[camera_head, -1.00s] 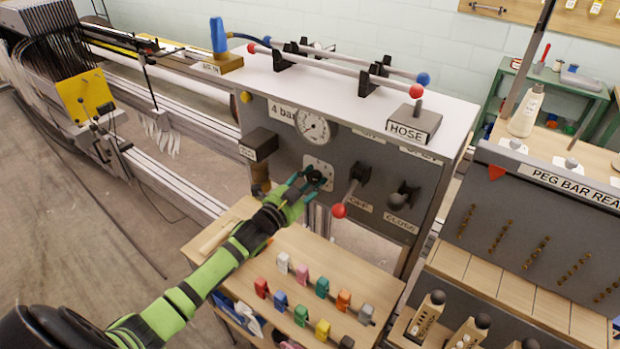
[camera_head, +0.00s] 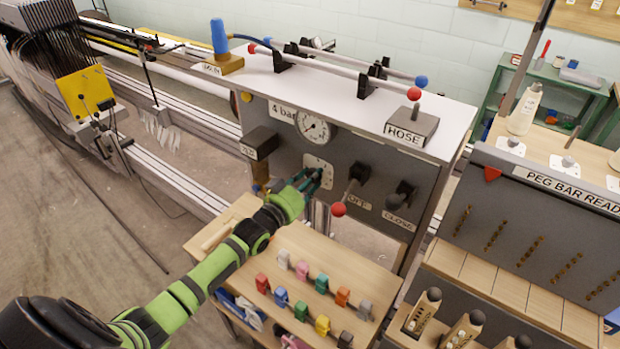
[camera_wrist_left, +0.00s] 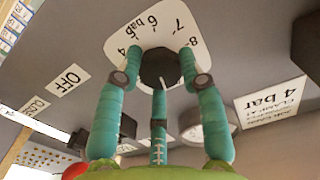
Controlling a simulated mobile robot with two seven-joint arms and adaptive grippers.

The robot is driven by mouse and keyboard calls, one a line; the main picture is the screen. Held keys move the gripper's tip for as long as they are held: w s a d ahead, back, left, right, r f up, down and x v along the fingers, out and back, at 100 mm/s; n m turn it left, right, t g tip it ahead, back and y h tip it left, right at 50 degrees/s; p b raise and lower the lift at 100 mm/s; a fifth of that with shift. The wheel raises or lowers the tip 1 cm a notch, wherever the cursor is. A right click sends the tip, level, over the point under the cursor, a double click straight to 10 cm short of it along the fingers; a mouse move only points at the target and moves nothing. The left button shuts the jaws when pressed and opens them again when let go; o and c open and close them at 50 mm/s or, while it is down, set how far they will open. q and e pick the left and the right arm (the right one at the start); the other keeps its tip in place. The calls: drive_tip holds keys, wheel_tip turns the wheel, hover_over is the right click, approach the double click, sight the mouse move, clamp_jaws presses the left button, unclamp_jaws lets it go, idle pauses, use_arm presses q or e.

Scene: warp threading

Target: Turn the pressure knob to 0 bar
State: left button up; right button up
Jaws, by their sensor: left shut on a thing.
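The pressure knob is a dark, many-sided knob (camera_wrist_left: 160,68) on a white numbered dial plate (camera_wrist_left: 128,20), which also shows on the grey panel in the head view (camera_head: 318,163). My left gripper (camera_head: 312,182) is at this plate, with its teal fingers on either side of the knob. In the left wrist view its fingertips (camera_wrist_left: 154,76) close on the knob. The numbers 6, 7 and 8 show around the knob; the rest of the scale is partly hidden. A round gauge (camera_head: 313,127) sits above, beside a "4 bar" sign (camera_head: 284,112). Its reading is too small to tell. My right gripper is out of view.
A red-tipped lever (camera_head: 339,209) by the OFF label and a dark handle (camera_head: 400,194) by CLOSE stick out right of the knob. A wooden shelf (camera_head: 232,283) with several coloured pieces lies below. A HOSE block (camera_head: 412,126) stands on top.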

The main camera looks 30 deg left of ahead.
use_arm(q)
drive_tip(key=shift+n, duration=1.5)
drive_tip(key=o, duration=1.2)
drive_tip(key=shift+c, duration=0.2)
drive_tip(key=s+a, duration=0.1)
drive_tip(key=s, duration=1)
drive_tip(key=shift+s+a, duration=0.35)
drive_tip(key=shift+s, duration=0.05)
